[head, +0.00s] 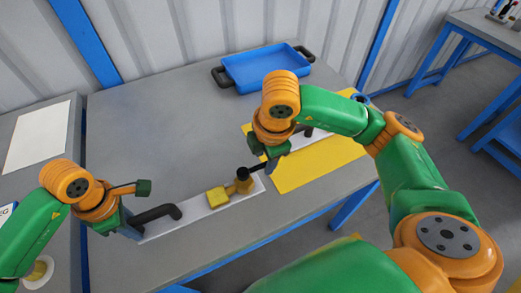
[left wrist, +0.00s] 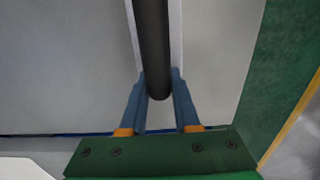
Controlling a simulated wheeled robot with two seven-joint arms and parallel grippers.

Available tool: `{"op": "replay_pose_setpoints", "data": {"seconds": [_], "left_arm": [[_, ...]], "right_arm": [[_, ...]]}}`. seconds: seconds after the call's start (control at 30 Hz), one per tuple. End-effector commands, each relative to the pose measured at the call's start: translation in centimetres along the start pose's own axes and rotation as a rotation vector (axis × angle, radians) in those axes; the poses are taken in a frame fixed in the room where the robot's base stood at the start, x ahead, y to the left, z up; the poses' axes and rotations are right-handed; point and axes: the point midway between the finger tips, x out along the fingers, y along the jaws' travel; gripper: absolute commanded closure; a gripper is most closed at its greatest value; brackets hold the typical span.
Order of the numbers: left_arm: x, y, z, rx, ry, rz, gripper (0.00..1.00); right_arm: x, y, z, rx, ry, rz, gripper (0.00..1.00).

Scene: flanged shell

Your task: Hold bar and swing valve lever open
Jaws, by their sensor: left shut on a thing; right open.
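A long white base plate (head: 188,219) lies across the grey table and carries a brass-yellow valve body (head: 217,197). A black lever (head: 257,168) extends from the valve's top towards my right gripper. My left gripper (head: 133,229) is shut on this bar; in the left wrist view the bar (left wrist: 153,45) runs between the two blue fingers (left wrist: 158,97). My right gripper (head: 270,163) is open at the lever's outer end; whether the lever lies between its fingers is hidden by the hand.
A blue tray (head: 263,70) with black handles stands at the table's back. A yellow mat (head: 318,167) lies at the right, partly under my right arm. A white sheet (head: 37,137) lies on the left table. The table's (head: 150,120) back left is clear.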

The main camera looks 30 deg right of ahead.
Motion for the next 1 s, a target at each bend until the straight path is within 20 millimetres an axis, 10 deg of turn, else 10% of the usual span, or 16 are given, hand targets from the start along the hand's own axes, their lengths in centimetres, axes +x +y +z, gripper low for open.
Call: {"op": "replay_pose_setpoints", "data": {"seconds": [0.4, 0.9, 0.93, 1.0], "left_arm": [[0.0, 0.0, 0.0, -0.001, 0.0, 0.001, 1.0], [0.0, 0.0, 0.0, 0.0, 0.0, 0.001, 1.0], [0.0, 0.0, 0.0, 0.0, 0.0, 0.001, 0.65], [0.0, 0.0, 0.0, 0.0, 0.0, 0.001, 0.46]], "right_arm": [[-9.7, 0.1, 0.1, -0.001, -0.002, 0.006, 0.53], [-11.0, -0.1, 0.1, -0.001, -0.001, 0.001, 0.53], [-11.0, -0.1, 0.1, -0.001, -0.001, 0.001, 0.53], [-11.0, -0.1, 0.1, -0.001, -0.001, 0.001, 0.53]]}}
